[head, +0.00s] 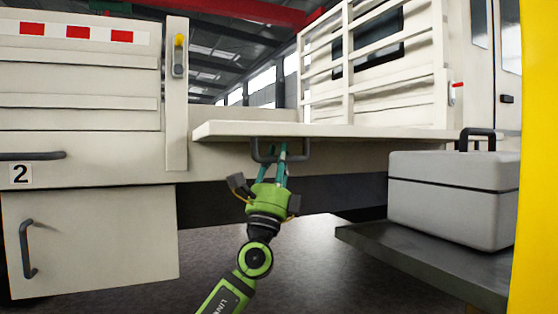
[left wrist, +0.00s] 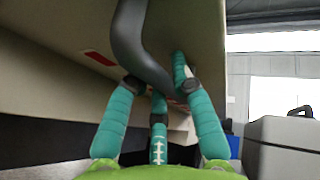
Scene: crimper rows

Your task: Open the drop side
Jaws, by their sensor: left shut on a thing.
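The drop side (head: 330,131) is a cream panel on the truck. It stands out roughly level toward me between two posts, and the bed behind it shows open. A dark bar handle (head: 306,152) hangs at its near edge. My left gripper (head: 275,158) comes from below and is shut on this handle. In the left wrist view the teal fingers close around the grey handle (left wrist: 130,38), with the panel (left wrist: 205,50) right behind it. A latch with a yellow tip (head: 179,55) is on the left post, and one with a red tip (head: 455,90) is on the right. My right gripper is not in view.
A grey toolbox (head: 450,205) stands on a dark bench (head: 420,258) at right, near the panel's right end. A yellow post (head: 535,200) is at the right edge. The floor below is clear.

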